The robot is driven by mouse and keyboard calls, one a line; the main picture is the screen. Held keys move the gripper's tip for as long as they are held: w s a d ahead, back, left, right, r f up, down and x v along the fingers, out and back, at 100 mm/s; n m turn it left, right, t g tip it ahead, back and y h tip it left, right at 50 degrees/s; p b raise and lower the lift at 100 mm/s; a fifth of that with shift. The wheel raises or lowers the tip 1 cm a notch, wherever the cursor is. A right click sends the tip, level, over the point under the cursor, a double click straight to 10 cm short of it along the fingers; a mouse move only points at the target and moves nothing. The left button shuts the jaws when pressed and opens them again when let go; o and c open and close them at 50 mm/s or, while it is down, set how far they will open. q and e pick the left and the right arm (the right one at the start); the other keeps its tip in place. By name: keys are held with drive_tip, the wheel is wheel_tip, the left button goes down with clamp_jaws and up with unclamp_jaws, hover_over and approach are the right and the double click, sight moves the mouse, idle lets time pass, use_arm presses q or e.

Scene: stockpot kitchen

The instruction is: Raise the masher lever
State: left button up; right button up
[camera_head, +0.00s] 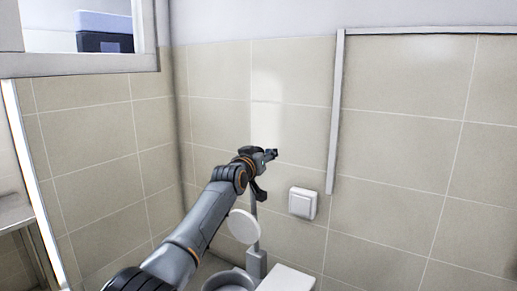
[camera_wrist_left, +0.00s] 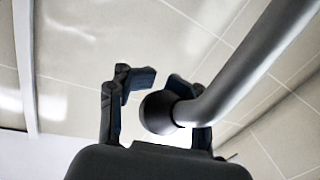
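The masher lever (camera_wrist_left: 255,62) is a thick grey bar with a round black knob (camera_wrist_left: 160,112) at its end in the left wrist view. My left gripper (camera_wrist_left: 162,82) is open, and the knob sits in front of or between its fingers. A gap shows between the knob and the left finger; the right finger is partly hidden behind the knob and bar. In the head view my left gripper (camera_head: 269,155) is at the top of the masher's thin upright post (camera_head: 253,212). The lever cannot be made out clearly there. My right gripper is not in view.
A pale round disc (camera_head: 244,226) and a grey round vessel (camera_head: 229,281) are beside the post, low in the head view. A white box-like surface (camera_head: 287,280) stands to their right. A white switch (camera_head: 302,203) is on the tiled wall (camera_head: 400,150) behind.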

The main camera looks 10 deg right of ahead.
use_arm(q)
drive_tip(key=o, duration=0.3)
drive_tip(key=shift+d+r, duration=0.2)
drive_tip(key=shift+d, duration=0.05)
drive_tip(key=shift+s+a+r, duration=0.1)
drive_tip(key=shift+a+r, duration=0.2)
drive_tip(key=shift+a, duration=0.2)
drive_tip(key=shift+s+a, duration=0.1)
drive_tip(key=shift+s, duration=0.55)
drive_tip(key=v, duration=1)
drive_tip(key=shift+d+f, duration=0.2)
drive_tip(key=shift+f, duration=0.1)
drive_tip(key=shift+s, duration=0.1)
